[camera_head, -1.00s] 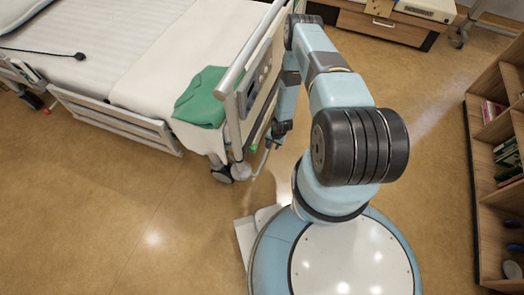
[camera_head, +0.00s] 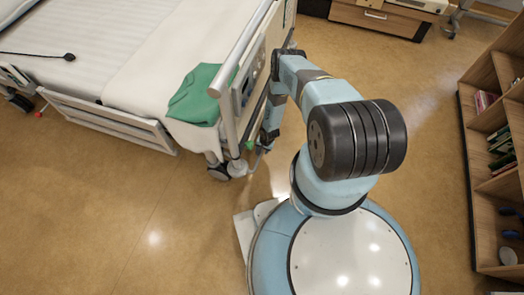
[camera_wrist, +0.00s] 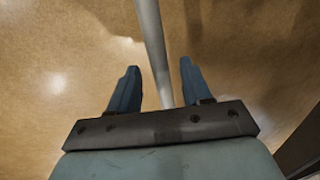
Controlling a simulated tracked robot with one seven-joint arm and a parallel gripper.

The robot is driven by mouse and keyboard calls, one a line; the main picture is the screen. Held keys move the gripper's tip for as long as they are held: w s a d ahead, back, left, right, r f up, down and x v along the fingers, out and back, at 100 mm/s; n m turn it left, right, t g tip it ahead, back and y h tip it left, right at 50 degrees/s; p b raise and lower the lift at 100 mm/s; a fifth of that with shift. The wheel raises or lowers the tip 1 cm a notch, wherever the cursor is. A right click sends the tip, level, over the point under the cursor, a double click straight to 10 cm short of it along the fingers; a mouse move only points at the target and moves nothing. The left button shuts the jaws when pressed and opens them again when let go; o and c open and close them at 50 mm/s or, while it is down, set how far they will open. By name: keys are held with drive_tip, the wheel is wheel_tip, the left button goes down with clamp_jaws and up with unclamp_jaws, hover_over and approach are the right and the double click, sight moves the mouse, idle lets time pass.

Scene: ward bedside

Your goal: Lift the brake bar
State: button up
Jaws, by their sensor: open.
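The brake bar (camera_wrist: 151,40) shows in the wrist view as a pale grey rod running from the top edge down between my fingers. My gripper (camera_wrist: 159,64) is open, with one blue finger on each side of the rod and a visible gap on both sides. I cannot tell how far the rod lies beyond the fingertips. In the head view my gripper (camera_head: 265,143) is low beside the foot end of the bed, and the bar there is mostly hidden by the arm and too small to make out.
The bed (camera_head: 120,60) has a footboard with a rail (camera_head: 240,50) close left of my arm. A green cloth (camera_head: 196,97) lies on its corner, above a caster (camera_head: 219,172). A bookshelf (camera_head: 480,150) stands at right and a drawer cabinet (camera_head: 375,20) at the top. Floor at lower left is clear.

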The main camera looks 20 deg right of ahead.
drive_tip(key=shift+w+f, duration=0.1)
drive_tip(key=shift+f, duration=0.5)
clamp_jaws()
idle(0.4)
